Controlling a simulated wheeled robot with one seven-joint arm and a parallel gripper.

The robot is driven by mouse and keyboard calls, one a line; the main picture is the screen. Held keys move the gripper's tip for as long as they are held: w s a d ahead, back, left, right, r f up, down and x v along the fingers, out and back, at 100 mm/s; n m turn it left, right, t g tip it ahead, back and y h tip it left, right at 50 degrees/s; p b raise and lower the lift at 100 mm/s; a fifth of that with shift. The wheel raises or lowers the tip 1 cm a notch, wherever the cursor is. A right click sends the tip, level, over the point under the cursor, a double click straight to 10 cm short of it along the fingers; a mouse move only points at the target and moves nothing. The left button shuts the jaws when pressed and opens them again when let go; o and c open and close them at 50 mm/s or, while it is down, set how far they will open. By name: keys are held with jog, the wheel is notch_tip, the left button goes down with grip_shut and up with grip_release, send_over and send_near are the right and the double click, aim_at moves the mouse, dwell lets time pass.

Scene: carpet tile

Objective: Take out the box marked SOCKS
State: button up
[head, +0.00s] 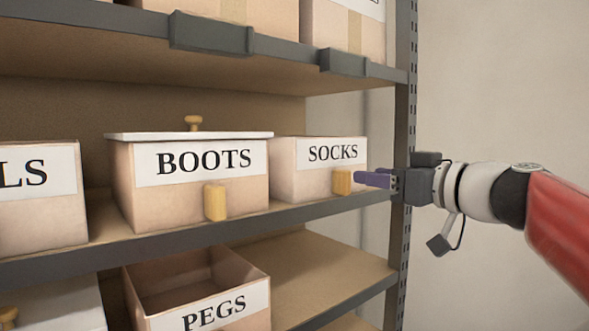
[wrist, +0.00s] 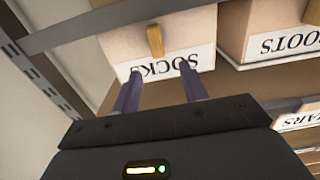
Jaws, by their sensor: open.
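The box marked SOCKS (head: 300,180) stands on the middle shelf at its right end, beside the BOOTS box. It is a pale pinkish-tan box with a white label and a wooden handle (head: 342,181) on its front. My gripper (head: 372,180) is in front of the handle, its purple fingers pointing at it. In the wrist view, which is upside down, the SOCKS box (wrist: 135,48) and its handle (wrist: 155,41) lie ahead of my two spread fingers (wrist: 161,90). The gripper is open, with nothing between the fingers. Whether a finger touches the handle I cannot tell.
The BOOTS box (head: 140,190), with a white lid, stands left of SOCKS. A box ending in LS (head: 40,215) is farther left. An open PEGS box (head: 245,302) sits below. The grey shelf post (head: 403,110) rises right of SOCKS. The lower shelf (head: 320,275) is bare at right.

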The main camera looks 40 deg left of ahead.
aim_at(349, 173)
jog(key=p+x, duration=0.2)
jog(key=x, duration=0.5)
jog(key=shift+w+a+f, duration=0.1)
jog(key=shift+a+f, duration=0.05)
grip_shut()
